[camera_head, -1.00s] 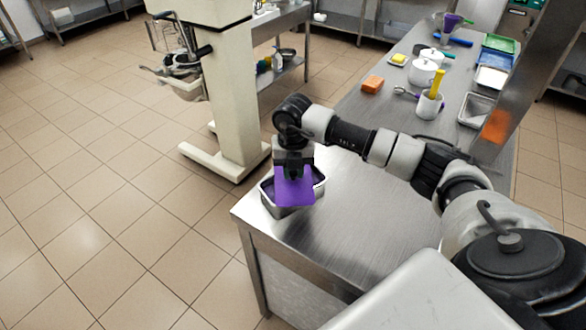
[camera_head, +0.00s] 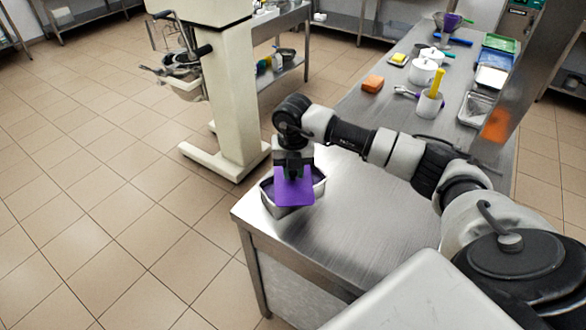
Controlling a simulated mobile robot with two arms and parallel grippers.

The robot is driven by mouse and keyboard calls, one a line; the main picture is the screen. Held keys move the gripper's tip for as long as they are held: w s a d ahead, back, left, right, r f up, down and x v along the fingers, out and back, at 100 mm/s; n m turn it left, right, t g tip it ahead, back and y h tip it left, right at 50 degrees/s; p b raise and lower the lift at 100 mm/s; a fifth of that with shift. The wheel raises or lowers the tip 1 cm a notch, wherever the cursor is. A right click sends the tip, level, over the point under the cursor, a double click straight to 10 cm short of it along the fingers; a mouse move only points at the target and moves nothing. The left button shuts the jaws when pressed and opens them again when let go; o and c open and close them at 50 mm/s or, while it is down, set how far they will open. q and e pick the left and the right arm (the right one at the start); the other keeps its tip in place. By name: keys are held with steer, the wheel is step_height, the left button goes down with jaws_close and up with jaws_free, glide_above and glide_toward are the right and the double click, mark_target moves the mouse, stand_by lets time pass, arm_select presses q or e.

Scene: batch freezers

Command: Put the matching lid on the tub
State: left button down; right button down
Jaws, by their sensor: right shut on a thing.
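A metal tub (camera_head: 284,210) with purple contents stands near the left front corner of the steel table. My right gripper (camera_head: 294,172) is directly above it and is shut on a purple lid (camera_head: 295,190). The lid is tilted and overlaps the tub's opening in this view. I cannot tell whether it touches the rim. Other lids, green (camera_head: 499,43), blue (camera_head: 495,60) and white (camera_head: 491,78), lie at the back right of the table. My left gripper is not in view.
An orange block (camera_head: 373,84), a white container with a yellow tool (camera_head: 429,104) and white lidded pots (camera_head: 422,72) stand further back. A metal tray (camera_head: 476,109) is at right. A white mixer stand (camera_head: 232,90) rises beyond the table's left edge. The table's middle is clear.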

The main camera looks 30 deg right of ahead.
stand_by(0.4)
steer(key=shift+c, duration=2.1)
jaws_free()
steer(key=shift+r+p, duration=2.25)
steer(key=shift+r, duration=1.2)
jaws_close()
